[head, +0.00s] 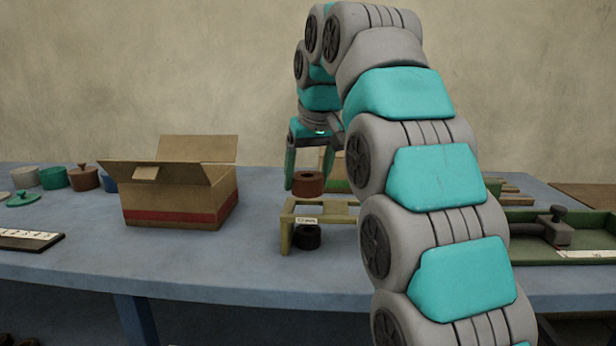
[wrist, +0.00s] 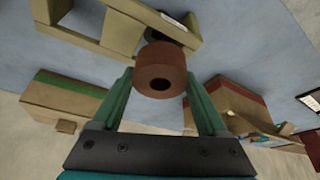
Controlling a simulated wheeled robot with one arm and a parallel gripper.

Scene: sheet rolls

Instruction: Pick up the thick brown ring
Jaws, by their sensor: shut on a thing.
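The thick brown ring (head: 308,184) is between the fingers of my gripper (head: 306,182), just above a small wooden stand (head: 318,205) in the head view. My gripper is shut on the ring. A black ring (head: 307,237) sits lower, under the stand's top. I cannot tell whether the brown ring touches the stand.
An open cardboard box (head: 170,205) with a red stripe stands left of the stand. Several lidded pots (head: 84,178) are at the far left. A green tray (head: 560,250) with a grey tool is at the right. Blue table (head: 180,255) is bare in front.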

